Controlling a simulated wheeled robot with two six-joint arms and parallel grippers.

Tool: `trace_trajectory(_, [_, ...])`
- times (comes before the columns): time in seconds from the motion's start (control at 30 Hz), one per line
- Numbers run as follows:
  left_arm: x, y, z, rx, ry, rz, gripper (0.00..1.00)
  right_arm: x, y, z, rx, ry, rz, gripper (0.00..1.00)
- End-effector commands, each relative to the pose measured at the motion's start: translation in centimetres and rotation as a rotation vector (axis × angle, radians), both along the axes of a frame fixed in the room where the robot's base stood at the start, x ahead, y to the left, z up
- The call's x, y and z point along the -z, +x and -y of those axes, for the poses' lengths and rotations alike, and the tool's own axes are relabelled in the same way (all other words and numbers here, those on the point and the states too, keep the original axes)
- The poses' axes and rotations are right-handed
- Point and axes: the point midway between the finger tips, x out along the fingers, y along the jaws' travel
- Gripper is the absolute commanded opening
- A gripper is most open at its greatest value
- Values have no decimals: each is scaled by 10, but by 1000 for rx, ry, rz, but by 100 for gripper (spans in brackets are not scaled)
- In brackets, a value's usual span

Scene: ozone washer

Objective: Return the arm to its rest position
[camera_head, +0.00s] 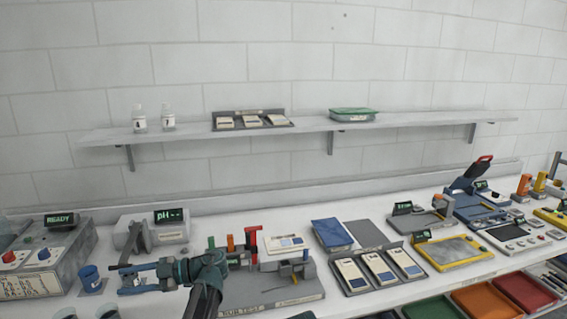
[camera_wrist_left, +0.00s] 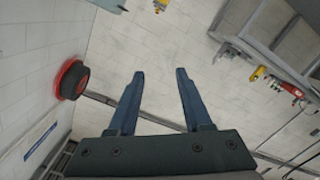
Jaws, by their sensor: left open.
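My left gripper (camera_head: 122,277) reaches in from the bottom of the head view and points left over the front of the white bench (camera_head: 395,292). Its two blue fingers are open. In the left wrist view the fingers (camera_wrist_left: 160,73) stand apart with nothing between them. The gripper looks raised above the bench, but its exact height is hard to tell. Close to it are a blue cup (camera_head: 91,280) on its left and the grey pH device (camera_head: 168,232) behind it. My right gripper is not in view.
A control box (camera_head: 45,262) marked READY stands at the left. Right of my wrist are a grey rack (camera_head: 275,287) with colored clamps and a tray of cards (camera_head: 378,268). A wall shelf (camera_head: 290,130) runs above. Open colored bins (camera_head: 485,302) sit below the bench front.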

Motion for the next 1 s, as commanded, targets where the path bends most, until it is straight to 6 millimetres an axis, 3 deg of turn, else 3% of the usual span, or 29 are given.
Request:
trace_trajectory(0.27, [33,-9,22,78,-179,-203,50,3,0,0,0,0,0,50])
trace_trajectory(0.53, [90,-25,71,291,-474,-579,50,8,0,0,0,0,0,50])
trace_trajectory(0.67, [131,-42,117,520,-664,-876,50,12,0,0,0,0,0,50])
trace_trajectory(0.8, [173,-68,178,860,-833,-1219,50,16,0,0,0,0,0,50])
trace_trajectory(1.0, [211,-109,262,1399,-916,-1613,50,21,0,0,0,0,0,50])
